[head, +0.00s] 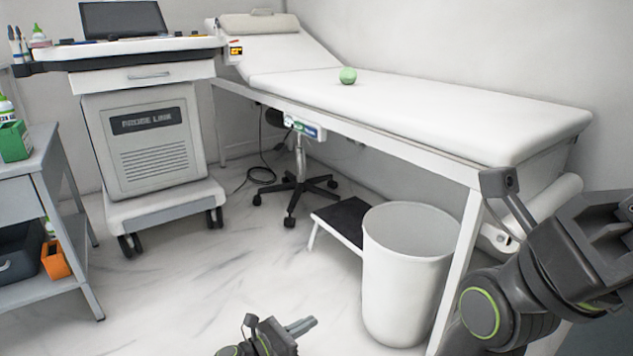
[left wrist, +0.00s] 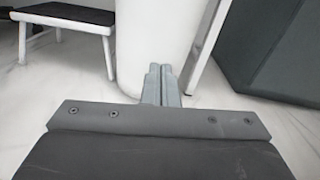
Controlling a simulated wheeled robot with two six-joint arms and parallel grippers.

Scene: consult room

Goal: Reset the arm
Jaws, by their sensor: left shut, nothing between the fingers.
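My left gripper (head: 301,326) shows at the bottom of the head view, low over the floor, with its grey fingers together and empty. In the left wrist view its two fingers (left wrist: 162,85) lie side by side, pointing toward the white bin, with nothing between them. Whether they touch the bin cannot be told from that view. My right arm (head: 510,290) is raised at the right edge of the head view, and its fingertips do not show.
A white bin (head: 405,285) stands before the exam bed (head: 440,112), which carries a green ball (head: 348,76). A step stool (head: 340,222) and a wheeled stool (head: 297,185) stand behind. A cart (head: 152,140) and side table (head: 22,200) are left. Floor between is clear.

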